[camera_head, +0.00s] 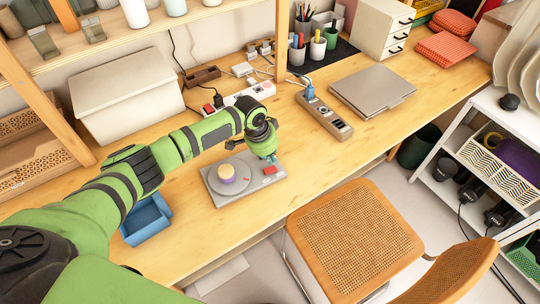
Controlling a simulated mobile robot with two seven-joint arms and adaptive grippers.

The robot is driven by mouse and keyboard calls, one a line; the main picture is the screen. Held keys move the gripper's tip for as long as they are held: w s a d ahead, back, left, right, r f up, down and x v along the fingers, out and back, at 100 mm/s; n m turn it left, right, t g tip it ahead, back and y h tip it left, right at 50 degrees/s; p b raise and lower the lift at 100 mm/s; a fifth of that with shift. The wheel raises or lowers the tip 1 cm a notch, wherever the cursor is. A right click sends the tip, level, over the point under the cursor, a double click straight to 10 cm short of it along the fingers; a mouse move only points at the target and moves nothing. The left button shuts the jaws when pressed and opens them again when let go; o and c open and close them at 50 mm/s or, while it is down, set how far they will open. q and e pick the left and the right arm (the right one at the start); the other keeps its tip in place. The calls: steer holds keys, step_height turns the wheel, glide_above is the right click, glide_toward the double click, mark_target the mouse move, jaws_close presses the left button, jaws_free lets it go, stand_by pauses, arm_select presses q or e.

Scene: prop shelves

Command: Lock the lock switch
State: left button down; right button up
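A flat grey device (219,194) lies on the wooden desk and carries a round dial with a cream-and-purple knob (227,174). A small red part (270,170), which looks like the switch, sits near its right edge. My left gripper (270,157) points down just above and behind the red part. Its fingertips are small and partly hidden by the wrist; I cannot tell whether they touch the device or are open or shut. My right gripper is not in view.
A blue tray (147,221) lies left of the device, under my arm. Power strips (325,118) and a laptop (372,91) lie behind and to the right. A large white box (127,97) stands behind my arm. A cane chair (355,240) stands at the desk's front.

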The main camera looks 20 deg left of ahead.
arm_select(q)
step_height(320, 180, up, 4)
steer(key=p, duration=0.3)
steer(key=shift+w+d+f, duration=0.15)
steer(key=r+b, duration=0.1)
steer(key=b, duration=0.1)
step_height(320, 180, up, 7)
steer(key=b, duration=0.1)
glide_above(272, 167)
steer(key=w, duration=0.1)
steer(key=shift+r, duration=0.45)
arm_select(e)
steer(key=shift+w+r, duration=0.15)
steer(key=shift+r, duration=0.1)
